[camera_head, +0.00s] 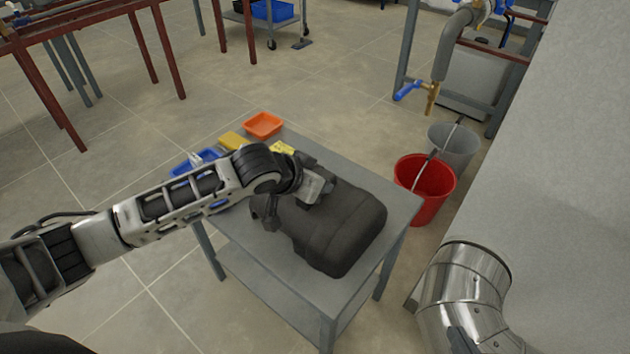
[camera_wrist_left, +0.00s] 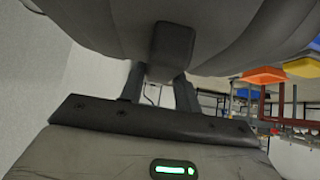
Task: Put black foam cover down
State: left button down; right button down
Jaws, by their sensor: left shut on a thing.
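The black foam cover (camera_head: 345,228) is a bulky dark shell at the grey table's top, over its middle and right part. It appears to rest on the tabletop, but its underside is hidden. My left gripper (camera_head: 320,187) reaches over the cover's far left part from the left. In the left wrist view, its two fingers (camera_wrist_left: 160,78) are shut on a small block-shaped tab of the foam cover (camera_wrist_left: 215,40). My right gripper is not in view.
An orange tray (camera_head: 263,124), a blue tray (camera_head: 181,168) and yellow items (camera_head: 233,141) crowd the table's (camera_head: 401,196) far left end. A red bucket (camera_head: 426,190) and a grey bucket (camera_head: 455,146) stand right of it. A metal pipe elbow (camera_head: 466,285) is at lower right.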

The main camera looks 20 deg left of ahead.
pick_arm(q)
jog(key=shift+f, duration=0.1)
jog(key=c, duration=1)
grip_release()
jog(key=shift+r, duration=0.2)
jog(key=p+v, duration=0.3)
jog(key=v, duration=0.8)
jog(key=s+d+f+t+h, duration=0.1)
jog(key=s+d+f+h, duration=0.2)
jog(key=s+d+f, duration=0.35)
jog(key=s, duration=0.2)
jog(key=s+f+n+t+y, duration=0.1)
jog(key=s, duration=0.2)
jog(key=s+f+n+t+y, duration=0.1)
jog(key=s, duration=0.1)
jog(key=shift+s+a+f, duration=0.2)
jog(key=shift+s+f, duration=0.05)
jog(key=shift+s, duration=0.05)
pick_arm(e)
jog(key=shift+w+r, duration=0.15)
jog(key=shift+r, duration=0.45)
